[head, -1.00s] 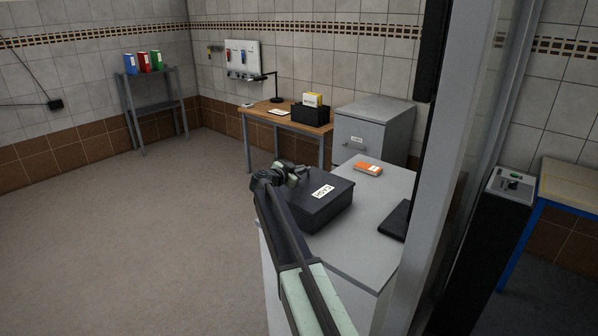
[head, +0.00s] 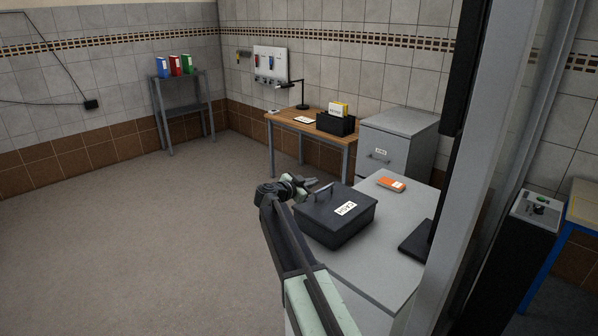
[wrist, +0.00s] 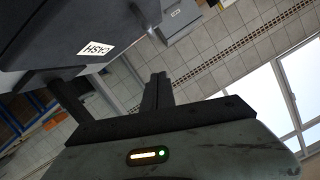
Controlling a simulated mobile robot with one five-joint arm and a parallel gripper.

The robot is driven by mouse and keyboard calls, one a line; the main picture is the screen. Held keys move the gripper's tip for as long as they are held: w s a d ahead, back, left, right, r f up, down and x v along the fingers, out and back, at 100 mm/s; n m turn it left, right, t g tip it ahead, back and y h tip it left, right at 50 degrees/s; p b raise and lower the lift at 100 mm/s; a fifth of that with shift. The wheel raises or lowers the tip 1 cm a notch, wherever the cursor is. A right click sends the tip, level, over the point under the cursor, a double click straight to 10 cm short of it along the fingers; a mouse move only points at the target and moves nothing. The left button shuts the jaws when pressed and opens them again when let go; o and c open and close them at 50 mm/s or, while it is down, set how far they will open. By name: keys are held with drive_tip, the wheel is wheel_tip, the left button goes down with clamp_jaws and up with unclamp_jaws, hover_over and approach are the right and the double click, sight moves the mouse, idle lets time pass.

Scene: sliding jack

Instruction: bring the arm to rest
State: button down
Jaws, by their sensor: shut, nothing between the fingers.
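My arm reaches up from the bottom of the head view. My gripper (head: 306,187) is at the left rear side of the black cash box (head: 336,218), near its top. The box sits on the grey counter and carries a white CASH label and a handle on its lid. In the wrist view my gripper's fingers (wrist: 157,92) are together with nothing between them. The cash box (wrist: 60,30) fills the upper left there, close beside the gripper. Whether the gripper touches the box cannot be told.
An orange item (head: 391,184) and a dark flat device (head: 417,241) lie on the counter (head: 375,262). A grey post (head: 470,190) stands close on the right. A wooden desk (head: 300,124) and a filing cabinet (head: 398,140) stand behind. The floor on the left is clear.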

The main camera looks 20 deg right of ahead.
drive_tip(key=shift+d, duration=0.1)
drive_tip(key=s+a+r+n+t+y, duration=0.1)
drive_tip(key=a+r+n+t+y, duration=0.4)
drive_tip(key=a+r+n+t, duration=0.45)
drive_tip(key=s+a+f+n+g+y, duration=0.2)
drive_tip(key=s+a+f+n+y, duration=0.1)
drive_tip(key=a+f+n+y, duration=0.3)
drive_tip(key=s+a+f+n+g+y, duration=0.1)
drive_tip(key=s+a+f+n+y, duration=0.35)
drive_tip(key=a, duration=0.35)
drive_tip(key=s+a+f+g, duration=0.1)
drive_tip(key=s+f+g, duration=0.5)
drive_tip(key=s+f, duration=0.35)
drive_tip(key=s+d+f+m+g+h, duration=0.1)
drive_tip(key=s+d+f+m+g, duration=0.1)
drive_tip(key=s, duration=0.6)
drive_tip(key=s+d+f+m+g+h, duration=0.1)
drive_tip(key=s+d+f+g, duration=0.3)
drive_tip(key=s, duration=0.5)
drive_tip(key=f+m+g, duration=0.1)
drive_tip(key=f+g, duration=0.1)
drive_tip(key=shift+s+g, duration=0.2)
drive_tip(key=shift+g, duration=0.15)
